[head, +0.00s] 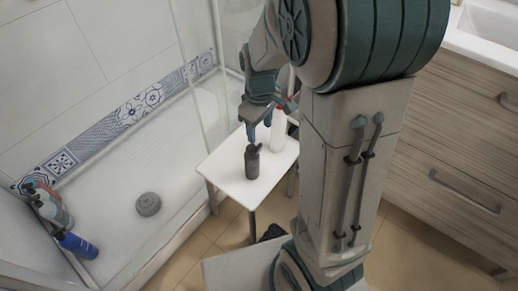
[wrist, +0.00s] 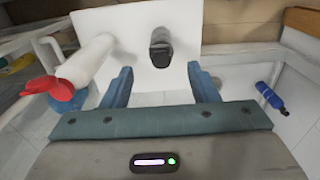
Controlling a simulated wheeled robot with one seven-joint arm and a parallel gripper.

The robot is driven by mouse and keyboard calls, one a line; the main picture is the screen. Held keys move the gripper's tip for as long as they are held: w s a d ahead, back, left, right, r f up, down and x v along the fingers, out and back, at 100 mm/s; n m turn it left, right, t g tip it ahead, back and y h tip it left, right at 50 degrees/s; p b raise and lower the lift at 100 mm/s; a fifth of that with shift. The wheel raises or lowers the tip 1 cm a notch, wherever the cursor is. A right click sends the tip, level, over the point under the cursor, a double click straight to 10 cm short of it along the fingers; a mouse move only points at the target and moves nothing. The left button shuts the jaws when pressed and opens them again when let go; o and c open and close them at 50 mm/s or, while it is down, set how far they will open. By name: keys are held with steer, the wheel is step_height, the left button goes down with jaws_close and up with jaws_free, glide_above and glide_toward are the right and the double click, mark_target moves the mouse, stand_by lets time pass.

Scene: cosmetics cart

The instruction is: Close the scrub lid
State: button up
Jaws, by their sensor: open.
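The scrub is likely the dark grey bottle (head: 252,162) standing upright on the white stool (head: 225,165). A small dark part, likely its lid, juts up at its top; I cannot tell surely how far it is open. In the wrist view the bottle (wrist: 160,50) is ahead, near the middle, between the lines of my fingers. My gripper (head: 259,128) is open and empty, above the bottle and apart from it. Its two blue fingers also show in the wrist view (wrist: 159,72), spread wide.
A white bottle (head: 278,130) with a red top stands close beside the scrub on the stool; its red top (wrist: 60,88) is at left in the wrist view. A shower tray (head: 120,190) holds several bottles, one blue (head: 76,244). A wooden drawer cabinet (head: 450,150) is at right.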

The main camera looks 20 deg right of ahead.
mark_target(260, 144)
step_height(260, 144, down, 9)
steer(key=shift+r+b, duration=0.2)
steer(key=shift+b, duration=1)
steer(key=c, duration=1)
